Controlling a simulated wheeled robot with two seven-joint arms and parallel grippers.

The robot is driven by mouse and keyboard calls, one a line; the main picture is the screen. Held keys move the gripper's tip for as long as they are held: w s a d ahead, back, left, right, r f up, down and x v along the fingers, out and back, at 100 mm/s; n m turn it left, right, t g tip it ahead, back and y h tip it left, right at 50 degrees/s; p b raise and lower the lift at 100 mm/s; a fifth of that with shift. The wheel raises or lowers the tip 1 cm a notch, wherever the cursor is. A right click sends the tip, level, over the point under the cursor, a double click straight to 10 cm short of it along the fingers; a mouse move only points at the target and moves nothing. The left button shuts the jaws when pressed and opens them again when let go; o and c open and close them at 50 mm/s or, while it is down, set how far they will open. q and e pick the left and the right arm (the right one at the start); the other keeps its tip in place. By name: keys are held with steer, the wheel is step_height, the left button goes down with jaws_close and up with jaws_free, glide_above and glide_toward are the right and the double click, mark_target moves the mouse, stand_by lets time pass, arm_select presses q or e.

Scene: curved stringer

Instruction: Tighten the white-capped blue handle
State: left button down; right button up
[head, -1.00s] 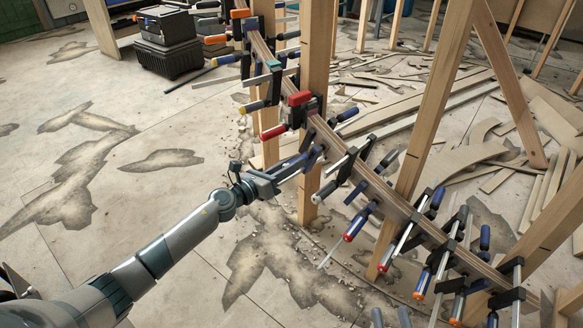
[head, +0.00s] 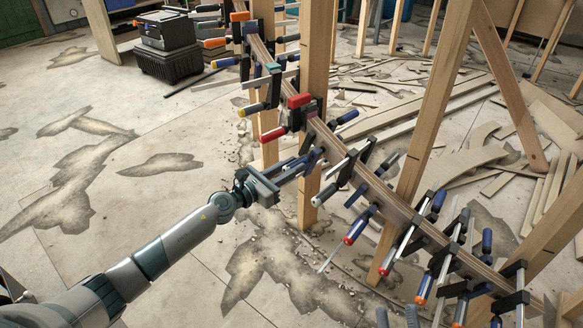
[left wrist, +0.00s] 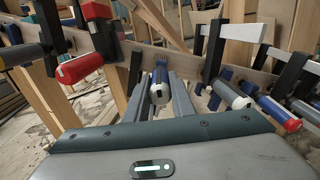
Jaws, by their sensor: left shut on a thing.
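A blue handle with a pale cap (left wrist: 159,92) points toward the camera in the left wrist view, between the two grey fingers of my left gripper (left wrist: 163,100). The gripper is shut on it. In the head view my left gripper (head: 290,172) reaches in from the left to the clamp row, and its fingers largely hide this handle.
The curved wooden stringer (head: 393,205) runs diagonally, crowded with clamps. A red-handled clamp (head: 275,134) is close above the held handle. Wooden posts (head: 315,80) stand around it. Black cases (head: 168,45) and wood offcuts lie behind. The floor at left is clear.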

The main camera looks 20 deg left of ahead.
arm_select(q)
steer(key=shift+f, duration=0.2)
steer(key=c, duration=1.6)
jaws_free()
steer(key=shift+o, duration=0.4)
steer(key=shift+r, duration=0.1)
steer(key=shift+s+a, duration=0.1)
steer(key=shift+s, duration=0.05)
steer(key=shift+s+a, duration=0.25)
steer(key=shift+s, duration=0.25)
steer(key=b+v, duration=0.2)
steer(key=v, duration=1.4)
arm_select(e)
steer(key=shift+s+d+r+t+y, duration=0.25)
steer(key=shift+r+t, duration=0.3)
steer(key=shift+r, duration=0.35)
steer(key=shift+s+d+r+t, duration=0.15)
steer(key=shift+s+r+t, duration=0.25)
steer(key=shift+r+t, duration=0.35)
steer(key=shift+s+d+r+t+y, duration=0.2)
steer(key=shift+s+r+t, duration=0.15)
steer(key=shift+r, duration=0.65)
